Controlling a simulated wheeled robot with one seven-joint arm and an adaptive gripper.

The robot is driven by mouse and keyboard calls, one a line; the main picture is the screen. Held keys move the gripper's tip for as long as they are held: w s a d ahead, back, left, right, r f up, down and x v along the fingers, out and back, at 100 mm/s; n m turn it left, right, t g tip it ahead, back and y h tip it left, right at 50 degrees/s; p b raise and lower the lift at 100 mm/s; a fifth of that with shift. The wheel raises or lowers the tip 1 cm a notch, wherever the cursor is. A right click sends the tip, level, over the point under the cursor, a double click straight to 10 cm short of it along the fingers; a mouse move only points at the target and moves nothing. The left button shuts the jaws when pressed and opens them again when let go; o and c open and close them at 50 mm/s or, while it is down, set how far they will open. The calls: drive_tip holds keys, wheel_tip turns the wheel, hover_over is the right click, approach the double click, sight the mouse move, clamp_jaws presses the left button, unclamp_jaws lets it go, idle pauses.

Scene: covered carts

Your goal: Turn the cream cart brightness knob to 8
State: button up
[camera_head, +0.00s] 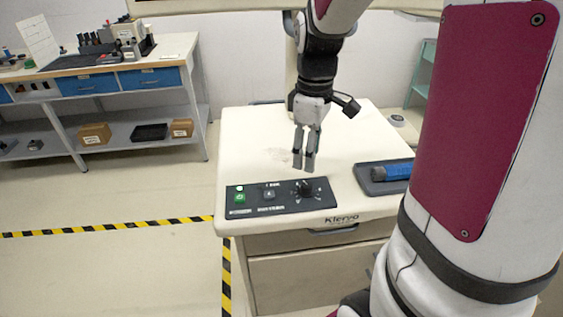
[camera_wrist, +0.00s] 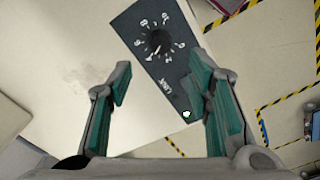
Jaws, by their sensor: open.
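The cream cart (camera_head: 345,137) stands in front of me, with a dark control panel (camera_head: 246,208) along its front top edge. The black brightness knob (camera_head: 305,188) sits on the right part of that panel, with a dial of numbers around it. In the wrist view the knob (camera_wrist: 160,40) is near the top, ahead of the fingers; I cannot read its pointer setting surely. A green button (camera_head: 239,197) is at the panel's left. My gripper (camera_head: 304,168) is open and empty, fingers pointing down above the cart top behind the panel. In the wrist view its teal finger pads (camera_wrist: 160,95) are apart.
A dark tray (camera_head: 367,184) with a blue cylinder (camera_head: 392,172) lies on the cart's right side. A drawer handle (camera_head: 331,231) is below the front edge. A workbench (camera_head: 100,69) stands at the back left. Yellow-black tape (camera_head: 110,227) marks the floor.

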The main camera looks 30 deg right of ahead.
sight(307, 184)
wheel_tip(307, 184, down, 9)
drive_tip(key=shift+f, duration=0.15)
idle(0.4)
clamp_jaws()
